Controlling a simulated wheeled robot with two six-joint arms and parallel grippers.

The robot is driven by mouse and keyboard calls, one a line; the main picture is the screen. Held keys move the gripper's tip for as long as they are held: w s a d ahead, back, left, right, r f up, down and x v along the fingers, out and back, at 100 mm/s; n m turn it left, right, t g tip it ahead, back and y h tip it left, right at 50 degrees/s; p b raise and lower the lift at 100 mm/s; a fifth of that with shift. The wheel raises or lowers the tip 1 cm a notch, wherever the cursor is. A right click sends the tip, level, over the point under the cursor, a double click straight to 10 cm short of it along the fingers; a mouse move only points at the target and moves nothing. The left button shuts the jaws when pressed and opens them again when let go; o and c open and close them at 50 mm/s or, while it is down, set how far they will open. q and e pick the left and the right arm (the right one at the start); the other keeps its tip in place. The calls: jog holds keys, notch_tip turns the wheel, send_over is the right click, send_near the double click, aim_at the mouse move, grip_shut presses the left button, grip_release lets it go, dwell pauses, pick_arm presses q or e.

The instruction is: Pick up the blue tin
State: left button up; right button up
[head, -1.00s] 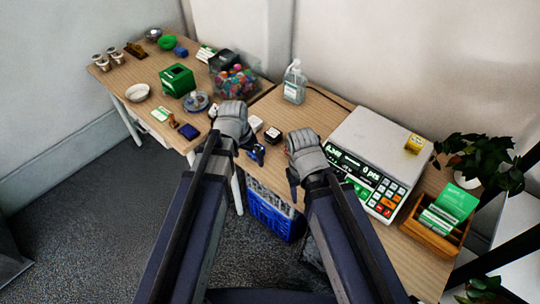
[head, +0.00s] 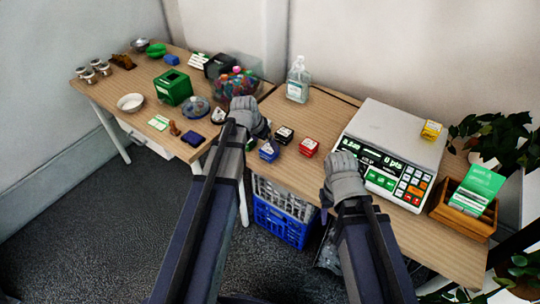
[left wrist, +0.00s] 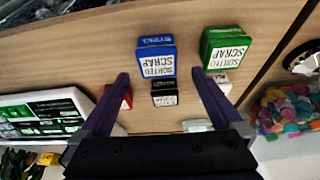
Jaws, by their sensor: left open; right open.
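The blue tin (head: 268,151) stands on the wooden desk near its front edge. In the left wrist view the blue tin (left wrist: 156,56) has a white label reading SCRAP and appears between the spread fingers of my left gripper (left wrist: 160,76), beyond their tips. The fingers are open and empty, and nothing touches the tin. In the head view my left gripper (head: 250,117) hovers up and left of the tin, its fingertips hard to see. My right gripper (head: 342,180) is open and empty, to the right of the tin, in front of the scale.
A black tin (head: 284,135) and red tin (head: 308,147) stand close by. A green tin (left wrist: 224,48) sits beside the blue one. The scale (head: 400,125) fills the right. A candy bin (head: 236,82) stands behind my left gripper. A blue crate (head: 282,225) is below the desk.

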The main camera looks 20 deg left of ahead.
aim_at(269, 149)
pick_arm(q)
jog(key=shift+b+x, duration=2.65)
jog(key=shift+x, duration=0.6)
jog(key=shift+s+d+r, duration=0.1)
jog(key=shift+c, duration=0.4)
jog(key=c, duration=1.4)
jog(key=shift+r, duration=0.1)
notch_tip(269, 149, up, 10)
jog(key=p, duration=1)
